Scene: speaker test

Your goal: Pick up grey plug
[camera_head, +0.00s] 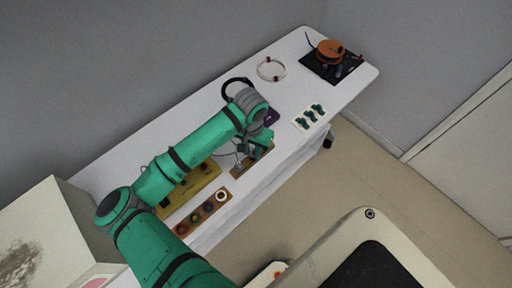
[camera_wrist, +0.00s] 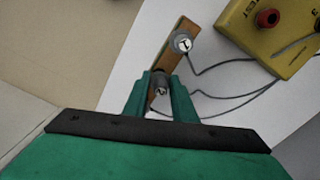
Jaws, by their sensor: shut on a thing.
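In the wrist view, my gripper (camera_wrist: 160,95) is shut on a grey plug (camera_wrist: 162,84), which sits between the two green fingers. The plug is over the near part of a brown wooden strip (camera_wrist: 171,62); I cannot tell whether it is lifted off it. A second grey plug (camera_wrist: 182,41) stands at the far end of the strip. Grey cables run right from the plugs.
A yellow box (camera_head: 207,177) with a red socket, also in the wrist view (camera_wrist: 265,30), is beside the strip. A wooden strip with several rings (camera_head: 204,210) lies nearer. A white card with green pieces (camera_head: 309,116) and a black mat (camera_head: 318,70) lie further along the white table (camera_head: 210,100).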

